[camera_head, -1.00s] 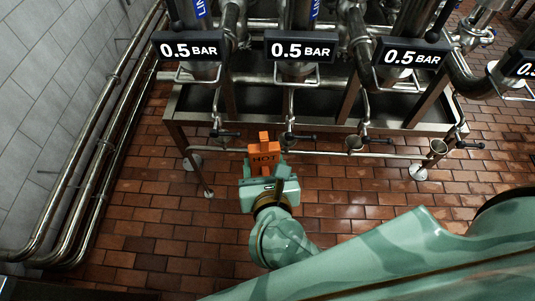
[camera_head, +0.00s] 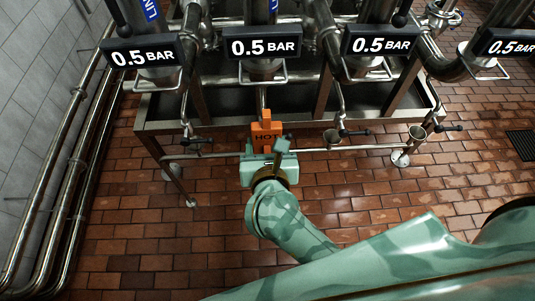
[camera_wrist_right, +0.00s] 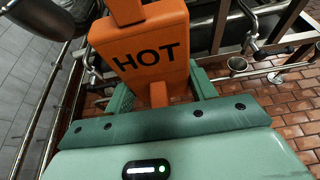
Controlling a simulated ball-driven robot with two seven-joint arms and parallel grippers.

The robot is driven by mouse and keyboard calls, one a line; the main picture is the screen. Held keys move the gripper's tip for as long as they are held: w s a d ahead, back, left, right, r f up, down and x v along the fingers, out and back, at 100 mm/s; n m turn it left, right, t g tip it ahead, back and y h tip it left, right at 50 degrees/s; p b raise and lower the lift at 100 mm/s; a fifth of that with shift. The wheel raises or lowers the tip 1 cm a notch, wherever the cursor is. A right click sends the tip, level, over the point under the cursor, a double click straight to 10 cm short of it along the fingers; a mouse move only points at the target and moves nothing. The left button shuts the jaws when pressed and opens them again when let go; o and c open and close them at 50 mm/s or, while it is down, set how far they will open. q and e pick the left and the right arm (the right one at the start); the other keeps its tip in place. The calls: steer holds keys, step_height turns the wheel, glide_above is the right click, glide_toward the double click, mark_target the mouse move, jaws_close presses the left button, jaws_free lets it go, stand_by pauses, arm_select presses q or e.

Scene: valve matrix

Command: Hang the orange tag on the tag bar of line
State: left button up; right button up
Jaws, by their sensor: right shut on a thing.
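The orange tag (camera_head: 266,133), marked HOT, is held upright with its narrow top part pointing up; it fills the upper middle of the right wrist view (camera_wrist_right: 145,50). My right gripper (camera_head: 265,154) is shut on its lower end. Wire tag bars hang under the 0.5 BAR displays: one at the left (camera_head: 150,92), one at the middle (camera_head: 264,84), one right of it (camera_head: 368,81) and one far right (camera_head: 488,78). In the head view the tag is below the middle-left bar and apart from it. My left gripper is not in view.
A steel trough (camera_head: 225,105) and a front rail (camera_head: 345,148) lie around the tag. Pipes (camera_head: 55,190) run along the left wall. Brick floor is open in front.

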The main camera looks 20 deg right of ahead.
steer(key=w+d+f+b, duration=0.1)
steer(key=w+d+b, duration=0.1)
steer(key=w, duration=0.8)
steer(key=shift+d+f+b, duration=0.15)
steer(key=shift+d+b, duration=0.25)
steer(key=shift+d, duration=0.1)
steer(key=shift+w, duration=0.1)
steer(key=o, duration=1.2)
